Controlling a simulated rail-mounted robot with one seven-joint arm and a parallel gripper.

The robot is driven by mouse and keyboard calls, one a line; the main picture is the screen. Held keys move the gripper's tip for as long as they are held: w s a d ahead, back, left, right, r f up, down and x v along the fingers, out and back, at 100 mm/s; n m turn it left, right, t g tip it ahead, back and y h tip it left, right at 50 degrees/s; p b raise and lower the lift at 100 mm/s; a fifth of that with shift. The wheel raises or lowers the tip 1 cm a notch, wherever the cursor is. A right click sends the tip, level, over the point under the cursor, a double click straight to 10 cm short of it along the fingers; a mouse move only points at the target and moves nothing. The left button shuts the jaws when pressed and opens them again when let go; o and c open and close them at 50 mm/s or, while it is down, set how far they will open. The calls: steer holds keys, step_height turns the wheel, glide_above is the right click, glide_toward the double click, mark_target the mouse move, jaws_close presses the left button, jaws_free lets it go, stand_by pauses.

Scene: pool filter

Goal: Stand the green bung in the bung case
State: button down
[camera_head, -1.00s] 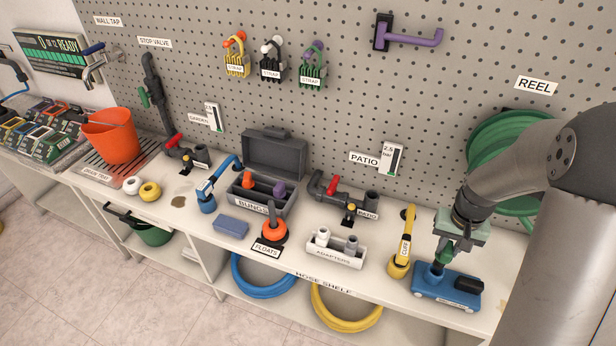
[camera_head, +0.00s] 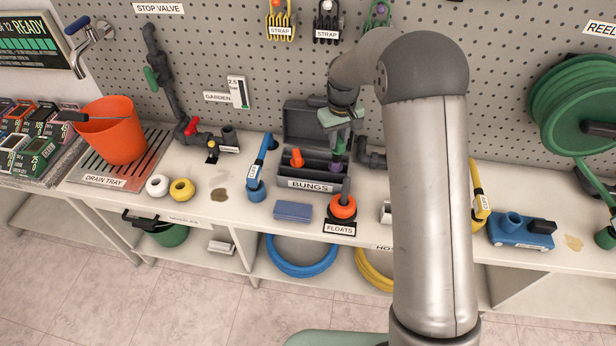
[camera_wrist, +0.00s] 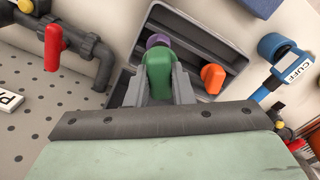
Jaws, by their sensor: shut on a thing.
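My gripper (camera_head: 339,136) is shut on the green bung (camera_wrist: 158,76) and holds it over the right part of the bung case (camera_head: 288,184). The grey case is open, with its lid (camera_head: 305,118) raised at the back; its rim also shows in the wrist view (camera_wrist: 200,28). An orange-red bung (camera_head: 296,157) stands in the case to the left, and shows in the wrist view (camera_wrist: 213,78). A purple bung (camera_head: 338,167) is in the case close to the green one; the wrist view shows its top (camera_wrist: 157,41) just past the green bung.
A blue block (camera_head: 293,211) lies in front. My arm hides the adapters.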

steer(key=w+a+f+n+b, duration=0.1)
steer(key=w+a+n, duration=0.1)
steer(key=a, duration=0.3)
steer(key=shift+n, duration=0.3)
steer(key=f, duration=0.2)
steer(key=f+p, duration=0.1)
steer(key=f, duration=0.2)
steer(key=a+f, duration=0.1)
steer(key=f, duration=0.2)
steer(key=shift+f+p, duration=0.15)
steer(key=shift+p, duration=0.15)
steer(key=c, duration=1.3)
jaws_free()
steer(key=shift+f, duration=0.1)
steer(key=shift+o, duration=0.2)
step_height(320, 180, up, 12)
steer(key=b, duration=0.2)
steer(key=shift+r, duration=0.2)
